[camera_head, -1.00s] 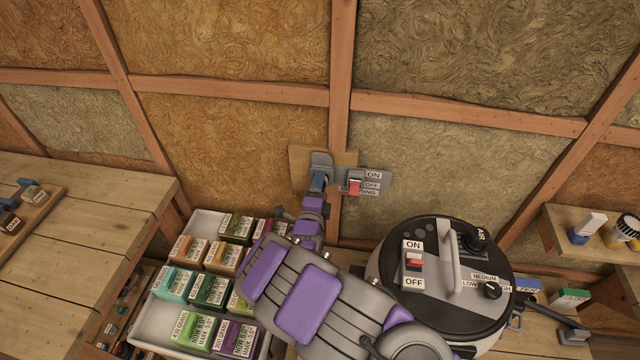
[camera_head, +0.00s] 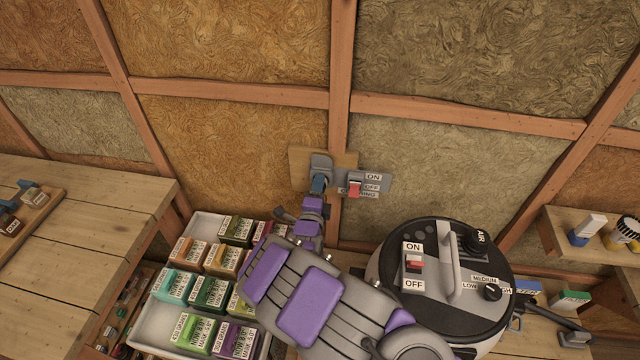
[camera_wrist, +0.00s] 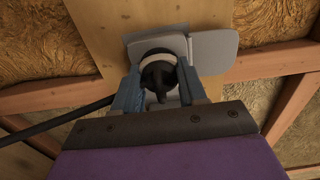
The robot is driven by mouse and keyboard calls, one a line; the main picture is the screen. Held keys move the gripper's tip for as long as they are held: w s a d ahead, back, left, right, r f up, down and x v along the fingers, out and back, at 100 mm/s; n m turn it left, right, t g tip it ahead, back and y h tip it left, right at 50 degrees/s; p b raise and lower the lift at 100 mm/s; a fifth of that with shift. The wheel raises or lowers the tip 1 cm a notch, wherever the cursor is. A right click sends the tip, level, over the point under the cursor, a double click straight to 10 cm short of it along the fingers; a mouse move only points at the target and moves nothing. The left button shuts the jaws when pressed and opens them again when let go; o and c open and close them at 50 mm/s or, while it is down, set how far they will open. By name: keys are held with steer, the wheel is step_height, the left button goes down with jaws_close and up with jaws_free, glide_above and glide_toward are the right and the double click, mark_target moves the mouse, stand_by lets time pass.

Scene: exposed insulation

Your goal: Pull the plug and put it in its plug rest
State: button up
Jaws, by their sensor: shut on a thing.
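The plug (camera_wrist: 158,77) is black and round with a cable, and shows in the wrist view between my two blue fingers. It is up against the grey socket (camera_wrist: 207,53) on the wall; I cannot tell whether it is still seated. My gripper (camera_wrist: 158,92) is shut on the plug. In the head view my gripper (camera_head: 317,184) is at the grey socket cover (camera_head: 321,162) on a wooden board, and the plug is hidden there. A black cable (camera_wrist: 60,118) runs off to the left in the wrist view. I cannot make out a plug rest.
A red switch (camera_head: 354,188) labelled ON and OFF sits right of the socket. A round vacuum-like machine (camera_head: 440,270) stands to the right. A white tray (camera_head: 160,325) of several coloured boxes is at lower left. A wooden table (camera_head: 70,240) is at far left.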

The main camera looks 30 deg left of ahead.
steer(key=shift+p+v, duration=0.5)
steer(key=shift+v, duration=0.35)
stand_by(0.5)
steer(key=shift+p+v, duration=0.65)
steer(key=shift+v, duration=0.4)
steer(key=shift+f, duration=0.1)
